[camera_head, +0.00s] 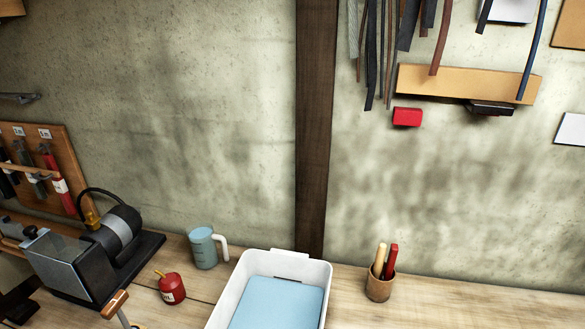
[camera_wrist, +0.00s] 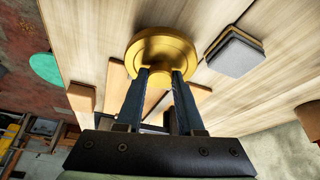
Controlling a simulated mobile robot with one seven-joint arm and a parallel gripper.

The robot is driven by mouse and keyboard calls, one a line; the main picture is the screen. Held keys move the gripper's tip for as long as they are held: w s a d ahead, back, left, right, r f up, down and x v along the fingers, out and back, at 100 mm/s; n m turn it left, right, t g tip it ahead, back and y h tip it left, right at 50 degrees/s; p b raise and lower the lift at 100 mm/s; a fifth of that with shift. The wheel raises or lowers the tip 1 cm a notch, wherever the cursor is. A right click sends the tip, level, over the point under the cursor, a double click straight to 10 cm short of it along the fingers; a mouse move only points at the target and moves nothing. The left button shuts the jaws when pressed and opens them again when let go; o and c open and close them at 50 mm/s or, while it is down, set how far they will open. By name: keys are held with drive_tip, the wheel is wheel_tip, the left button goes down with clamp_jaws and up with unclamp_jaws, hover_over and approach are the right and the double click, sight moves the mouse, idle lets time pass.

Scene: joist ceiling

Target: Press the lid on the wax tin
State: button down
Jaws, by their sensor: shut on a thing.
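In the wrist view, a round gold metal piece with a stepped rim, which looks like the wax tin's lid (camera_wrist: 160,48), is at the tips of my gripper (camera_wrist: 161,73). The two dark fingers are close together and shut on it. Its broad round face is turned partly toward the camera. I cannot tell whether the tin's body is under it or whether it touches the wooden surface. In the head view, neither the gold piece nor my gripper can be made out.
In the wrist view, a grey-topped square block (camera_wrist: 234,54) lies right of the lid and a wooden block (camera_wrist: 81,98) lies left. In the head view, the bench holds a white bin (camera_head: 240,279), a blue-grey jug (camera_head: 203,248), a red can (camera_head: 171,288), a tool cup (camera_head: 378,287) and a black machine (camera_head: 118,235).

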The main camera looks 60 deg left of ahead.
drive_tip(key=shift+r+p, duration=2.55)
